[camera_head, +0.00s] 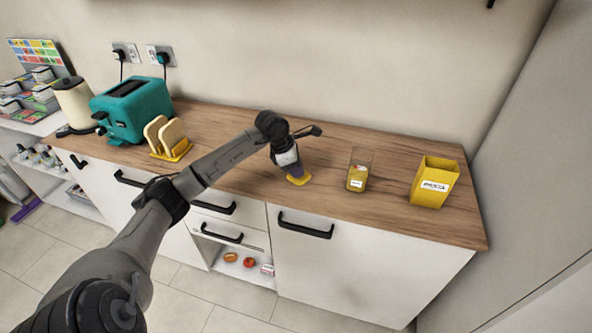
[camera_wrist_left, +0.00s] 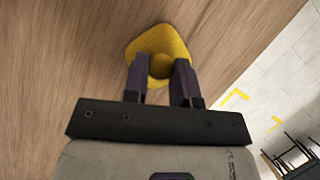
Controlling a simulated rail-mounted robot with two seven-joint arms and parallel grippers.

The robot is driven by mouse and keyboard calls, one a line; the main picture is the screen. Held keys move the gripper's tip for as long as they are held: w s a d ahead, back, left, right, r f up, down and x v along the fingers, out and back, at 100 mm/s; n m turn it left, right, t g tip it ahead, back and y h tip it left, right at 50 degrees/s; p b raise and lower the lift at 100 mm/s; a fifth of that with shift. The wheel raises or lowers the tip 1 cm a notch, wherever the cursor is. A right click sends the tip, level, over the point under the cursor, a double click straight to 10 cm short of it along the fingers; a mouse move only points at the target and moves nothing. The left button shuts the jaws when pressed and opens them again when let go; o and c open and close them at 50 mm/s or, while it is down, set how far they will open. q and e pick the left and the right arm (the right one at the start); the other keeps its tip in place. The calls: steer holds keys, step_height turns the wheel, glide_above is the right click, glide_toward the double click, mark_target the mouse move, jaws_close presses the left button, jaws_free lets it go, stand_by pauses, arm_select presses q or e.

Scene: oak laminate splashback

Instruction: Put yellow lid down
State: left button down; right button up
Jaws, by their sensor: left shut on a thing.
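The yellow lid (camera_head: 299,180) is at the counter's front edge area in the head view, under my left gripper (camera_head: 295,173). In the left wrist view the lid (camera_wrist_left: 158,45) is a rounded yellow plate with a round knob. My left gripper (camera_wrist_left: 161,72) is shut on that knob, one finger on each side. The lid is close to the wooden counter (camera_wrist_left: 60,60); I cannot tell whether it touches it. My right gripper is in neither view.
An open glass jar (camera_head: 358,170) with yellowish contents and a yellow pasta box (camera_head: 435,182) stand to the right. Sliced bread in a yellow rack (camera_head: 172,152), a teal toaster (camera_head: 135,108) and a cream kettle (camera_head: 76,104) stand to the left. The counter between rack and gripper is clear.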

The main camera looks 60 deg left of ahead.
arm_select(q)
steer(key=c, duration=1)
jaws_free()
steer(key=shift+s+f, duration=0.1)
steer(key=shift+f, duration=0.7)
steer(key=o, duration=0.3)
steer(key=shift+r, duration=0.1)
steer(key=o, duration=0.7)
